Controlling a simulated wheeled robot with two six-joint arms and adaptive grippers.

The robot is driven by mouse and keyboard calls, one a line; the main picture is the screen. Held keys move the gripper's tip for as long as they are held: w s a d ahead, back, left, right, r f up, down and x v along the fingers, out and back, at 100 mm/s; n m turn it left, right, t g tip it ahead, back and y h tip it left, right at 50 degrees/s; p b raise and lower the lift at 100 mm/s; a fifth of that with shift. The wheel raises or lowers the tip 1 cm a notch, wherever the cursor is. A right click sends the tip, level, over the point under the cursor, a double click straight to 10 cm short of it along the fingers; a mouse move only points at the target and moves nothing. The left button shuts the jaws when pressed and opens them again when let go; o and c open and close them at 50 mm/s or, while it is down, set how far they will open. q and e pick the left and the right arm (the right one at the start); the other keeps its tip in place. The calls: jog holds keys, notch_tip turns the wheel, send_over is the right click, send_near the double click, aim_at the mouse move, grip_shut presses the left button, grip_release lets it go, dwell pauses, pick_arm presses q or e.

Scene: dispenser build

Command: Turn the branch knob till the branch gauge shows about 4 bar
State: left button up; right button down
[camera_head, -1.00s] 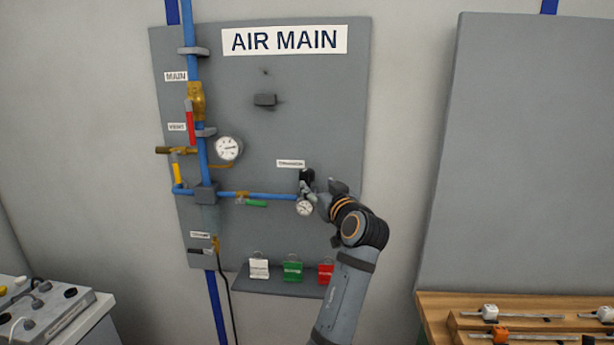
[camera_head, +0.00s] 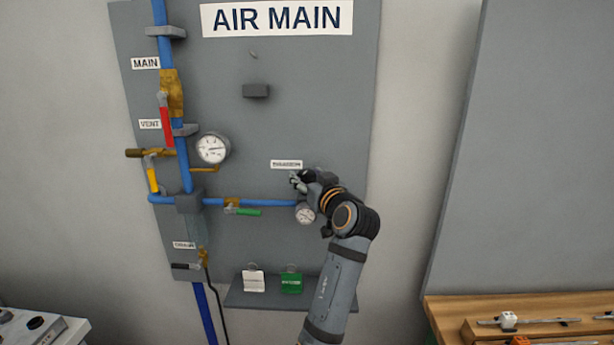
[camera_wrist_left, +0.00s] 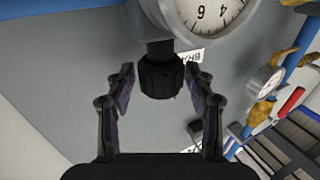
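The branch gauge (camera_head: 305,213) is a small round white dial at the right end of the blue branch pipe. In the left wrist view the gauge (camera_wrist_left: 207,14) is cut off at the top; its needle cannot be read. The black ribbed branch knob (camera_wrist_left: 160,77) sits next to it, between my left fingertips. My left gripper (camera_head: 298,182) is in front of the panel just above the gauge and hides the knob in the head view. In the wrist view the left gripper (camera_wrist_left: 160,74) is open, with narrow gaps beside the knob. My right gripper is out of view.
The AIR MAIN panel (camera_head: 300,130) carries a larger gauge (camera_head: 212,148), a red lever (camera_head: 166,120), a yellow lever (camera_head: 151,174) and a green lever (camera_head: 246,212). A shelf (camera_head: 240,300) with white and green tags is below. A wooden bench (camera_head: 450,308) stands at the right.

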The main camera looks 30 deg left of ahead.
pick_arm(q)
jog(key=shift+a, duration=0.1)
jog(key=shift+c, duration=1.1)
jog(key=shift+w+a+f, duration=0.1)
jog(key=shift+w+a, duration=0.05)
jog(key=shift+c, duration=1.2)
jog(key=c, duration=0.4)
jog(key=shift+a+m+t+h, duration=0.1)
jog(key=shift+m+t+h, duration=1.7)
jog(key=shift+t+h, duration=0.25)
jog(key=shift+f+m+t+h, duration=0.1)
jog(key=shift+m+t+h, duration=0.75)
jog(key=shift+m+h, duration=0.35)
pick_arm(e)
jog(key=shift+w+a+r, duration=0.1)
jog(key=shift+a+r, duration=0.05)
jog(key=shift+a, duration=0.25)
pick_arm(q)
jog(key=shift+h, duration=0.35)
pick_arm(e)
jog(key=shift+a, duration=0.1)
